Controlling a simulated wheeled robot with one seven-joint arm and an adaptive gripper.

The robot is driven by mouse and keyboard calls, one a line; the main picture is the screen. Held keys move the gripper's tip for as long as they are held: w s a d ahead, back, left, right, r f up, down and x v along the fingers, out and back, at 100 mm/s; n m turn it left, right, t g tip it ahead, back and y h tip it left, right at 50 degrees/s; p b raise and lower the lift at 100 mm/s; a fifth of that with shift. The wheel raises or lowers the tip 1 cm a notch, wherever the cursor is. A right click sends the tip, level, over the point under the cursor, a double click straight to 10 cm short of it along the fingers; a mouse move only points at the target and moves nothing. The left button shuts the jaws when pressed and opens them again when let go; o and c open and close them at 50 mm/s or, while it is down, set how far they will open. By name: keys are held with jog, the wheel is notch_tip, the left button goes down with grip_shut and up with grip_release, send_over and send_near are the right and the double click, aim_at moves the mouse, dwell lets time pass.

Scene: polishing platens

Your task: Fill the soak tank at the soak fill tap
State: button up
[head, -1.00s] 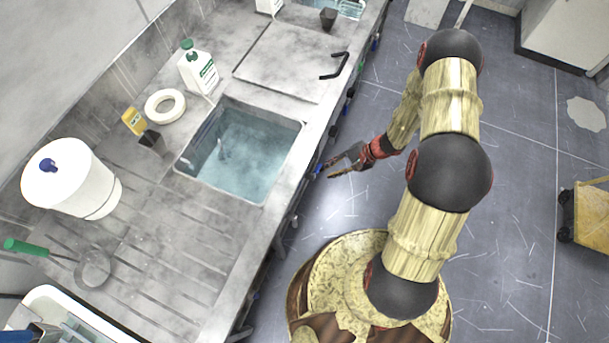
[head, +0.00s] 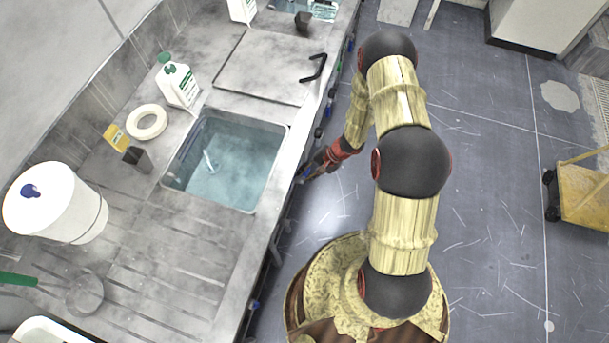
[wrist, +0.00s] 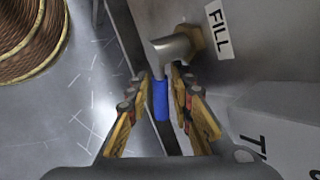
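The soak tank (head: 279,140) is a rectangular basin sunk in the counter, with blue-tinted water in it. In the wrist view, a grey metal tap body (wrist: 172,50) with a brass collar sits beside a white "FILL" label (wrist: 218,30). A blue handle (wrist: 160,101) hangs below it. My gripper (wrist: 162,82) is open, with one finger on each side of the blue handle. A narrow gap shows on the right side; contact on the left is unclear. In the head view my gripper (head: 308,172) is at the counter's front edge, its fingertips partly hidden.
A hinged lid (head: 262,68) with a black handle lies behind the tank. A white bottle (head: 178,84), a white ring (head: 147,122) and a white bucket (head: 58,205) stand on the counter. A yellow cart (head: 585,192) is at right. The floor between is clear.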

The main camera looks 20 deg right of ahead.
jog(key=shift+c, duration=0.3)
grip_shut()
dwell(0.4)
